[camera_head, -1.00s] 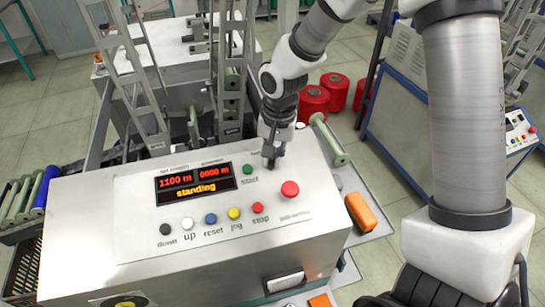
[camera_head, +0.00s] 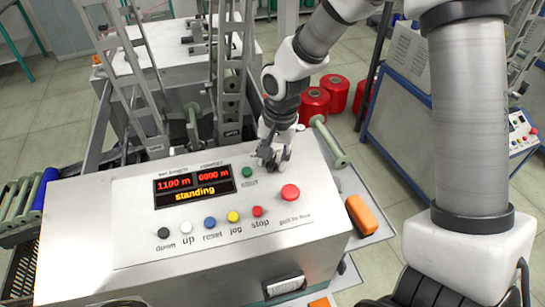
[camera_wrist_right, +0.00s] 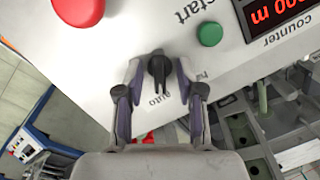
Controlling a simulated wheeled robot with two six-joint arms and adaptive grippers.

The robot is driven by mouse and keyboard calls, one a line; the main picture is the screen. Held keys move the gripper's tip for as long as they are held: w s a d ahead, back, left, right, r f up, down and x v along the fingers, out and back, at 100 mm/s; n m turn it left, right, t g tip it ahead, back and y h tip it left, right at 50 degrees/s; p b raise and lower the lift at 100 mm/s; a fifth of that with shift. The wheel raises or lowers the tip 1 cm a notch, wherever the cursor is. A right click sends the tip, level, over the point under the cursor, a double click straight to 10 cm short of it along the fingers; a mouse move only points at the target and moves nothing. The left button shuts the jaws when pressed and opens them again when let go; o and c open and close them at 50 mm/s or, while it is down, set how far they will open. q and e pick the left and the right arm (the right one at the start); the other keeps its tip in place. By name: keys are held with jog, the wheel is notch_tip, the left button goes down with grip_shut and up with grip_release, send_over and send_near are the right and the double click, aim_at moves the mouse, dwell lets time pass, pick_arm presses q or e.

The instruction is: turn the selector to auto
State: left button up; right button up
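The selector is a small black knob (camera_wrist_right: 158,72) on the sloping panel, seen in the right wrist view. Its narrow end points down the picture, near the "auto" label. A second label, partly covered and starting with "h", lies to its right. My right gripper (camera_wrist_right: 158,78) has one finger on each side of the knob, with a visible gap at both sides. In the head view the right gripper (camera_head: 272,162) is over the panel's upper right, right of the green start button, and hides the knob. My left gripper is not in view.
The panel box (camera_head: 120,215) carries a display (camera_head: 195,186) reading "standing", a green start button (camera_head: 247,172), a red mushroom button (camera_head: 290,192) and a row of coloured buttons. A green bobbin (camera_head: 330,143) and an orange item (camera_head: 361,215) are to the right.

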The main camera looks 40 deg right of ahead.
notch_tip(320, 180, up, 12)
jog(key=s, duration=0.1)
jog(key=shift+d, duration=0.45)
